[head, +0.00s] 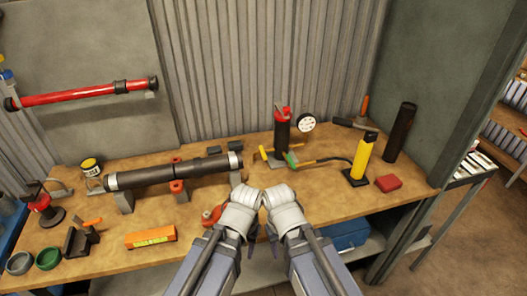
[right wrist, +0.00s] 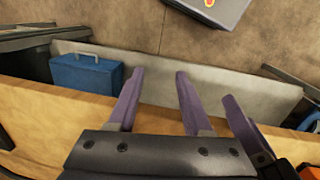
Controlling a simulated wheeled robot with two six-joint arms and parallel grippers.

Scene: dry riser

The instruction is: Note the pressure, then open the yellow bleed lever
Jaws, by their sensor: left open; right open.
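A black upright riser valve (head: 282,137) with a red top stands on the bench toward the back. A short yellow lever (head: 264,153) sticks out low on its left side. A round white-faced pressure gauge (head: 306,122) is to its right; its reading is too small to make out. In the right wrist view my right gripper (right wrist: 157,92) is open and empty, pointing down past the edge.
A green-handled tool (head: 290,160) lies by the valve. A blue case (right wrist: 85,78) sits on the shelf below.

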